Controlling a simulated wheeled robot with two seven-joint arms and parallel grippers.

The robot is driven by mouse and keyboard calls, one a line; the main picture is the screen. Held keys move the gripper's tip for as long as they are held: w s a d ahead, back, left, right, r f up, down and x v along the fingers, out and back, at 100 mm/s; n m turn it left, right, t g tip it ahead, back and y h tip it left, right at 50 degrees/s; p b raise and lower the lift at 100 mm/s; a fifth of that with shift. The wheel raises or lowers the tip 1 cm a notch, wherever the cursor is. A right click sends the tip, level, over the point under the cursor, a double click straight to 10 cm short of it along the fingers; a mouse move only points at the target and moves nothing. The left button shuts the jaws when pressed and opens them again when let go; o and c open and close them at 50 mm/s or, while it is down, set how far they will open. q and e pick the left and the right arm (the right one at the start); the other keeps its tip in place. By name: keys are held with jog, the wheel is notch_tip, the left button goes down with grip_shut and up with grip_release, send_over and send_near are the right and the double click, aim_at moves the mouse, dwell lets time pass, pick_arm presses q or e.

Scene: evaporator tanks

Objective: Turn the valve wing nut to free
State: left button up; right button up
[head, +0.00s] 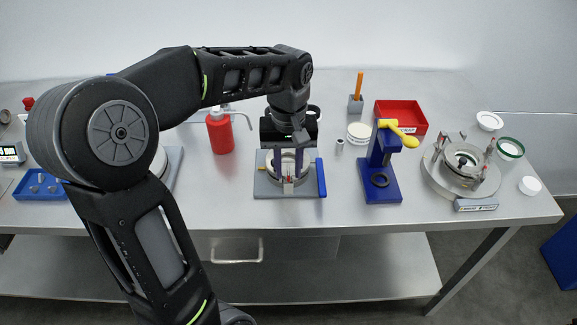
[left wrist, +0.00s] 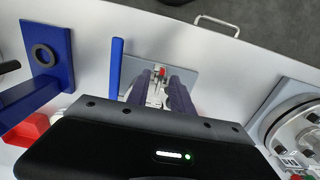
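My left gripper (head: 288,178) points down over a grey fixture plate (head: 268,187) in the middle of the table. Its two dark fingers are spread apart, with a small pale metal part with a red tip (head: 289,184) between them. This red-tipped part also shows between the fingers in the left wrist view (left wrist: 162,72). It seems to be the valve with its wing nut, but the wing nut is too small to make out clearly. Whether a finger touches it I cannot tell. My right gripper is out of view.
A blue bar (head: 321,178) lies along the plate's right edge. A blue stand (head: 381,180) with a yellow-handled tool (head: 397,132) is to the right, beside a round metal tank (head: 462,168). A red bottle (head: 219,134) and red tray (head: 401,116) stand behind. The front edge is clear.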

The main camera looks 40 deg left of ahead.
aim_at(288, 172)
pick_arm(q)
notch_tip(288, 172, up, 8)
jog(key=shift+f, duration=0.15)
dwell(0.7)
